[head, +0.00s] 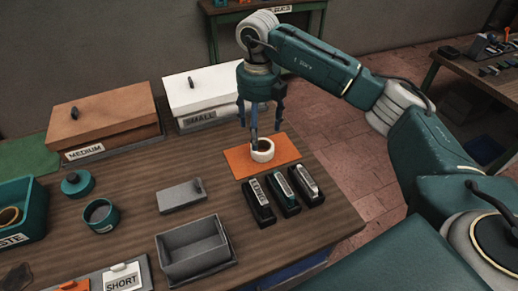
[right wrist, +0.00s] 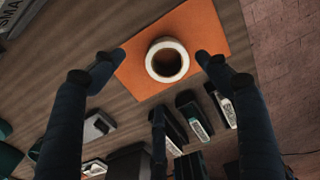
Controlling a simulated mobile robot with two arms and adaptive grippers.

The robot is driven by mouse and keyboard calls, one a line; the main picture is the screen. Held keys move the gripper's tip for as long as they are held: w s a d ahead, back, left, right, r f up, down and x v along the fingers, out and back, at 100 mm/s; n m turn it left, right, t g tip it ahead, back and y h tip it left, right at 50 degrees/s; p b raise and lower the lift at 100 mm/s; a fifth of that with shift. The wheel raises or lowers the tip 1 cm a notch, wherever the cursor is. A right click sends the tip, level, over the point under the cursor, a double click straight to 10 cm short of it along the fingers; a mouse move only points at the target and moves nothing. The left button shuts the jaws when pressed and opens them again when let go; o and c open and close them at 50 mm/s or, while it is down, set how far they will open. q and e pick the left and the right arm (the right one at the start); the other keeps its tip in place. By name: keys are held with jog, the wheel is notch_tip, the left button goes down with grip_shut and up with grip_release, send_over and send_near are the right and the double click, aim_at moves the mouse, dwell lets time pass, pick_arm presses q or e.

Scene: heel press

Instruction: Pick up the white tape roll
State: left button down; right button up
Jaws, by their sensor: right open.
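The white tape roll (head: 262,149) lies flat on an orange mat (head: 285,147) near the table's right edge in the head view. In the right wrist view, the tape roll (right wrist: 167,60) sits on the orange mat (right wrist: 205,22), its dark hole showing. My right gripper (head: 262,128) is open, pointing down just above and beside the roll. In the right wrist view, the fingertips of this gripper (right wrist: 161,55) are spread to either side of the roll, with nothing between them held. My left gripper is not in view.
Several small dark holders (head: 285,192) stand just in front of the mat. A white-lidded box labelled SMALL (head: 210,85) is behind it, beside a brown-lidded MEDIUM box (head: 102,115). A grey open bin (head: 193,249) and flat grey lid (head: 180,195) lie to the left.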

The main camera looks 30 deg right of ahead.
aim_at(262, 146)
jog(key=shift+s+d+f, duration=0.15)
jog(key=shift+d+f, duration=0.05)
jog(key=shift+f, duration=0.55)
jog(key=f, duration=0.1)
jog(key=f+p, duration=0.2)
jog(key=f, duration=0.1)
jog(key=shift+s+d+f, duration=0.1)
jog(key=shift+s+d, duration=0.15)
jog(key=shift+f+p, duration=0.3)
jog(key=shift+f, duration=0.35)
jog(key=c, duration=1.2)
jog(key=shift+w+r, duration=0.1)
